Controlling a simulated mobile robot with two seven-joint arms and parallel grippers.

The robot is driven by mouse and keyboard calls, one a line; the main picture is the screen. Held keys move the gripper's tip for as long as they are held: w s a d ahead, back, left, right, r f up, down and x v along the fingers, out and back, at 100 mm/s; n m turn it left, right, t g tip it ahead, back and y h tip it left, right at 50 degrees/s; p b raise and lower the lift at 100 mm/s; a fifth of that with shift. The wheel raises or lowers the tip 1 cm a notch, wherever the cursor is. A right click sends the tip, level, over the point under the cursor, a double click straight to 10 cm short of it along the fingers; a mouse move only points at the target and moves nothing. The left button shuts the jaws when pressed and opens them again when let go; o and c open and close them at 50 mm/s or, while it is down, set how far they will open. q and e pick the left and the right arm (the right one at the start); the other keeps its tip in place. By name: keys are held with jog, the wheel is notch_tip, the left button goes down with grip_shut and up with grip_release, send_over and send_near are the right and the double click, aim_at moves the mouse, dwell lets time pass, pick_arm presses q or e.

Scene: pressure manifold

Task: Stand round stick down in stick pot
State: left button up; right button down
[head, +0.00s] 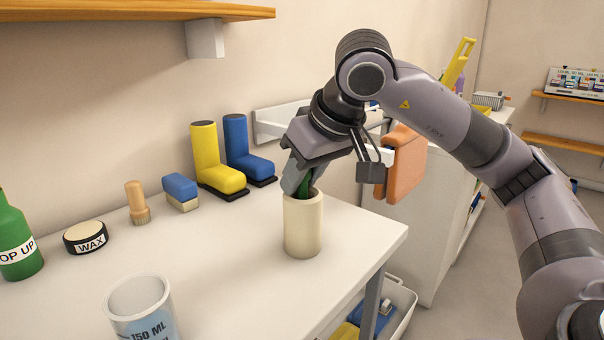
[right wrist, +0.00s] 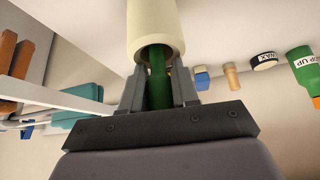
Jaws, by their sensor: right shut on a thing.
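The stick pot (head: 303,232) is a cream cylinder standing upright near the right end of the white table. My right gripper (head: 300,184) is right above it, pointing down, with its fingertips at the pot's mouth. It is shut on the green round stick (right wrist: 157,84). In the right wrist view, the stick runs between the fingers (right wrist: 159,88) into the mouth of the pot (right wrist: 155,28). The stick's lower end is hidden inside the pot, so I cannot tell whether it touches the bottom. My left gripper is not in view.
On the white table (head: 225,255) stand a measuring cup (head: 140,312), green bottle (head: 14,240), wax tin (head: 86,237), wooden-handled brush (head: 137,202), blue block brush (head: 180,190), yellow boot (head: 212,160) and blue boot (head: 245,152). The table's right edge is close to the pot.

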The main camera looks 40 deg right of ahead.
jog(key=shift+f, duration=0.15)
jog(key=c, duration=0.8)
grip_release()
jog(key=p+v, duration=0.1)
jog(key=v, duration=0.6)
jog(key=shift+a+r, duration=0.1)
jog(key=shift+r, duration=0.15)
jog(key=shift+s, duration=0.1)
